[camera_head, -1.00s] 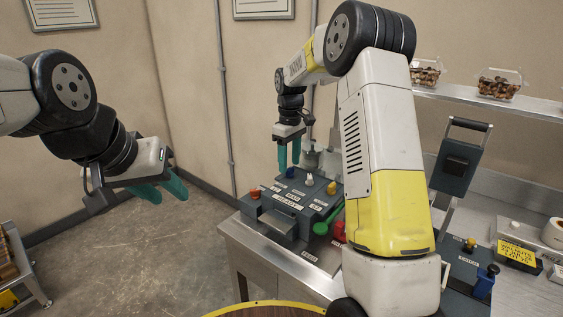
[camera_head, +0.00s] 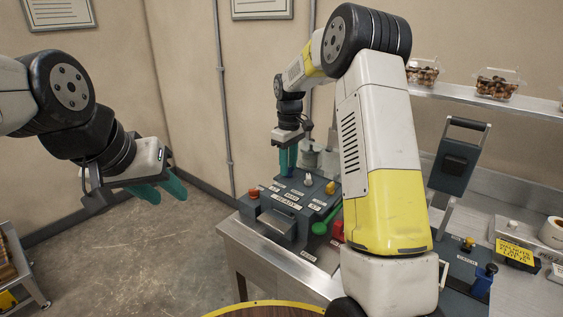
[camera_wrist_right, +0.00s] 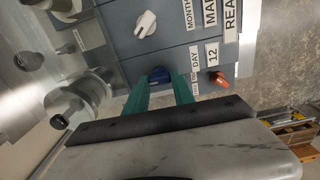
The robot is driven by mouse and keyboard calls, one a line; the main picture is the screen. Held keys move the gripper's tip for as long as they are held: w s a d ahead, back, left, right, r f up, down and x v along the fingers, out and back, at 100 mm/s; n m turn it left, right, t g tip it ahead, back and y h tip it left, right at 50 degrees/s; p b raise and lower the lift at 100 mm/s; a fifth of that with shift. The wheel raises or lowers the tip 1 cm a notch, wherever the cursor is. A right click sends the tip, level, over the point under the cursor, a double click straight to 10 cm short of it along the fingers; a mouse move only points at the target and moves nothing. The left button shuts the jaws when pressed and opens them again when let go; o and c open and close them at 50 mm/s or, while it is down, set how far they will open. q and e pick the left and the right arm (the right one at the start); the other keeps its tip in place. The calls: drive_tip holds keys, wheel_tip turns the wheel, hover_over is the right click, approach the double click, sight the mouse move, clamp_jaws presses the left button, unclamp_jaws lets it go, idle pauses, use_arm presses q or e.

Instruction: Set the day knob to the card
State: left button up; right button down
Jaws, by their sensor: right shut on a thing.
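The dark control panel (camera_head: 280,205) lies on the steel bench. My left gripper (camera_head: 160,190) is open and empty, out over the floor.
A white knob (camera_wrist_right: 146,24) sits beside the MONTH label. An orange-red button (camera_wrist_right: 217,79) is at the panel's end. A green-handled part (camera_head: 325,222) and a red knob (camera_head: 338,230) are near my right arm. Clear boxes of nuts (camera_head: 498,84) stand on the shelf.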

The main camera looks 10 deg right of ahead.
drive_tip(key=m, duration=1.2)
drive_tip(key=shift+m, duration=1.9)
drive_tip(key=shift+w, duration=0.1)
drive_tip(key=c, duration=1.1)
unclamp_jaws()
drive_tip(key=shift+o, duration=0.2)
